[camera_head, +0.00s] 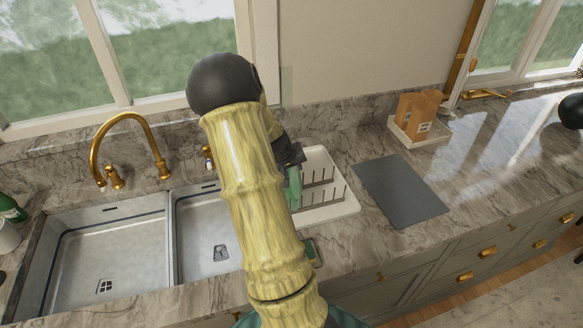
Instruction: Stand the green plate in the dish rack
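The white dish rack (335,208) with rows of upright pegs stands on the counter right of the sink. The green plate (294,188) shows as a narrow, upright green strip at the rack's left side, just below my gripper. My gripper (291,158) is a dark shape behind my arm, above the rack's left part. The plate appears to touch the gripper's lower end, but the fingers are too hidden to show whether they are shut on it. My arm covers the rack's left edge and part of the plate. I cannot tell whether the plate rests between pegs.
A double sink (105,245) with a brass faucet (128,120) is at the left. A grey mat (400,190) lies right of the rack. A tray with brown packages (417,112) stands behind it. A small green item (311,252) lies at the counter front, partly hidden by my arm.

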